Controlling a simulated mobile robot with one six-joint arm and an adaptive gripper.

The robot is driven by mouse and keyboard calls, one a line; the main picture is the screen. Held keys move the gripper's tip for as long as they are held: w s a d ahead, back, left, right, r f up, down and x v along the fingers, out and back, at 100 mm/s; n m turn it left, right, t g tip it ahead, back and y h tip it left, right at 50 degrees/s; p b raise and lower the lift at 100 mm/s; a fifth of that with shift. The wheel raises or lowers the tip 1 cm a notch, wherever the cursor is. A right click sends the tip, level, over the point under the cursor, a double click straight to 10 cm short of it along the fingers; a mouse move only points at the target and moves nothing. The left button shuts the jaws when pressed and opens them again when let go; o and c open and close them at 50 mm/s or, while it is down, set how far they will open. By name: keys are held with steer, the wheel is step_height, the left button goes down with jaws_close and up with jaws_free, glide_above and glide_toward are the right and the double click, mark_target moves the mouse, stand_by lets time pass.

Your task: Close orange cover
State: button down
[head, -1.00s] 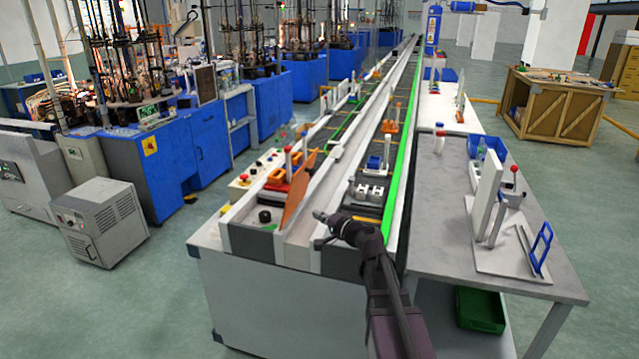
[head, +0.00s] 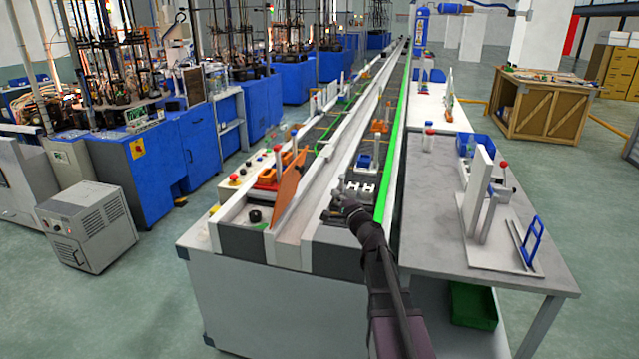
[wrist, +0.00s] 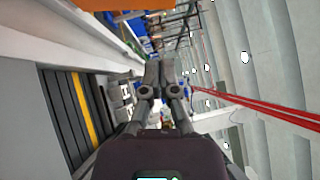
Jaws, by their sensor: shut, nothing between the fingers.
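The orange cover (head: 289,187) is a flat panel that stands tilted up beside the left conveyor lane, near the bench's front end. An orange strip (wrist: 112,4) along the top edge of the wrist view appears to be part of it. My gripper (head: 328,212) is over the right lane, to the right of the cover and apart from it. In the wrist view my gripper (wrist: 158,70) has its fingers together, with nothing between them.
An orange fixture (head: 268,179) sits just behind the cover. White rails (head: 318,180) run between the lanes. A grey side table (head: 425,215) with a white stand (head: 477,190) and blue frame (head: 530,243) is on the right.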

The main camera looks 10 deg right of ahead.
steer(key=a+p+x, duration=0.2)
steer(key=x, duration=1)
steer(key=shift+a+r, duration=0.35)
steer(key=shift+a, duration=0.05)
steer(key=shift+a, duration=0.1)
